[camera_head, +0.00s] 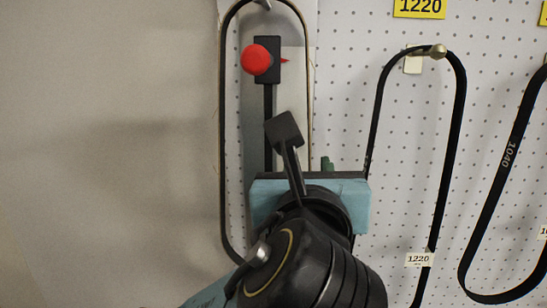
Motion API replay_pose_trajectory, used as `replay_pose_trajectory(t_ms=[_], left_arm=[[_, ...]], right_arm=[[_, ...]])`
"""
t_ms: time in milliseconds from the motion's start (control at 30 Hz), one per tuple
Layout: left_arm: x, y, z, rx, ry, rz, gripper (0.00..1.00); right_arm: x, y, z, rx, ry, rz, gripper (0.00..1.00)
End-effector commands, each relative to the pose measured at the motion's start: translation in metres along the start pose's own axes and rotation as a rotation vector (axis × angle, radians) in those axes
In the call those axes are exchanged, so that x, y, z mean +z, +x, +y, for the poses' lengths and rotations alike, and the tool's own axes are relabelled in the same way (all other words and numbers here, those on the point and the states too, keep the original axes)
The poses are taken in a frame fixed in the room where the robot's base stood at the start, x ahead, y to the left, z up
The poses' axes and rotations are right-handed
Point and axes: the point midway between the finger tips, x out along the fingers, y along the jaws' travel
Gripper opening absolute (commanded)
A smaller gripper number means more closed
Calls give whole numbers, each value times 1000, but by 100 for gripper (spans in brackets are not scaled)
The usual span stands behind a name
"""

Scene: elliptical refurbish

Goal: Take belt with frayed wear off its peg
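A thin dark belt (222,120) with pale, tan-looking edges hangs in a long loop at the left end of the pegboard. Its top rests on a peg (264,4) at the upper picture edge. My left gripper (284,130) is in front of the lower half of this loop, with its teal and black body hiding part of the right strand and bottom. One black fingertip shows clearly inside the loop's outline. I see no finger around the belt, and the finger gap cannot be made out. My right gripper is not in view.
To the right, another belt (459,100) hangs on a brass-coloured peg (437,51) under a yellow 1220 label (419,8). A belt marked 1040 (506,160) hangs farther right. Plain wall (110,150) fills the left.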

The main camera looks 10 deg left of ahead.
Motion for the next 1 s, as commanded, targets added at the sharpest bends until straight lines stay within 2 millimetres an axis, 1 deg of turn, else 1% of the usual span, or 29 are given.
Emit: replay_pose_trajectory(t_ms=[167,300,433,533,733,967,1000], left_arm=[[-1,14,0,3,0,4,30],[-3,36,-2,3,2,4,30],[-3,51,-2,4,0,1,30],[-4,55,-2,2,-1,1,30],[-4,56,-2,1,-1,1,30],[-4,55,-2,1,-1,1,0],[-4,55,-2,1,-1,1,0]], right_arm=[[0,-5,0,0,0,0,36],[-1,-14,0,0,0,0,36],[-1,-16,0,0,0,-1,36],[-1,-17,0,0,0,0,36],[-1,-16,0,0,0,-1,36],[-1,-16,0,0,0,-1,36],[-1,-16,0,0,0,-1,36]])
